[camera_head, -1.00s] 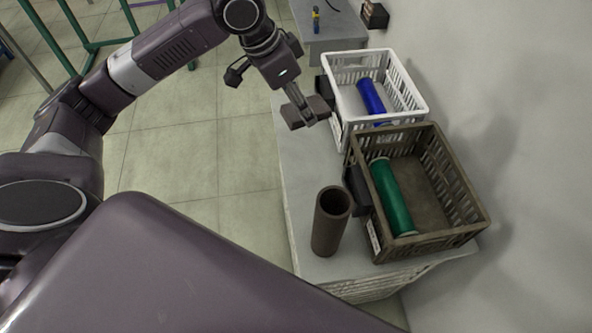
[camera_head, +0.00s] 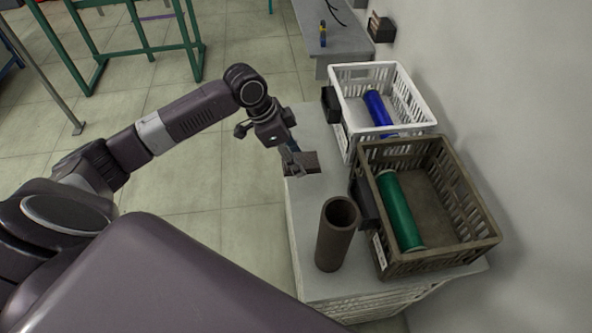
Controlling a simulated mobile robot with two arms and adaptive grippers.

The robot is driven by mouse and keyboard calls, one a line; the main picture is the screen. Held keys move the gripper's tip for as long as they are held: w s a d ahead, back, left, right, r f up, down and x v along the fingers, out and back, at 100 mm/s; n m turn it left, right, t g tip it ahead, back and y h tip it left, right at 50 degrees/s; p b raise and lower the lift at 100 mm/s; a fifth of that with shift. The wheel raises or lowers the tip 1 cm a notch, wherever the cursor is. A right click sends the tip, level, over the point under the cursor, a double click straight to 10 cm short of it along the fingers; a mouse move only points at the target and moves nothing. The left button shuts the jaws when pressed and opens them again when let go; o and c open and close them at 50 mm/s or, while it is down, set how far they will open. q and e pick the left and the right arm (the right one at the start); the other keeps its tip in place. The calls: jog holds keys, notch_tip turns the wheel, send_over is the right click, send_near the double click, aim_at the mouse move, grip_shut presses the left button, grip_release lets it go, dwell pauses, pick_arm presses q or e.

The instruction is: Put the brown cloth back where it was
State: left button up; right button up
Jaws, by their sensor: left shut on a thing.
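The brown cloth (camera_head: 306,162) is a small, dark brown, folded-looking piece. My left gripper (camera_head: 291,163) is shut on it at the left edge of the light table (camera_head: 307,196), left of the white crate. I cannot tell whether the cloth touches the table top. My right gripper is not in view.
A brown open tube (camera_head: 336,235) stands upright on the table. A white crate (camera_head: 383,69) holds a blue bobbin (camera_head: 378,108). A grey bench (camera_head: 340,42) stands beyond. The wall is on the right.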

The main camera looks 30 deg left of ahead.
aim_at(296, 179)
pick_arm(q)
notch_tip(296, 179, down, 2)
jog(key=shift+f, duration=1.85)
jog(key=shift+f, duration=0.1)
jog(key=o, duration=1.1)
jog(key=shift+a+r, duration=0.1)
jog(key=shift+r, duration=0.15)
jog(key=v, duration=1.1)
jog(key=shift+r, duration=0.4)
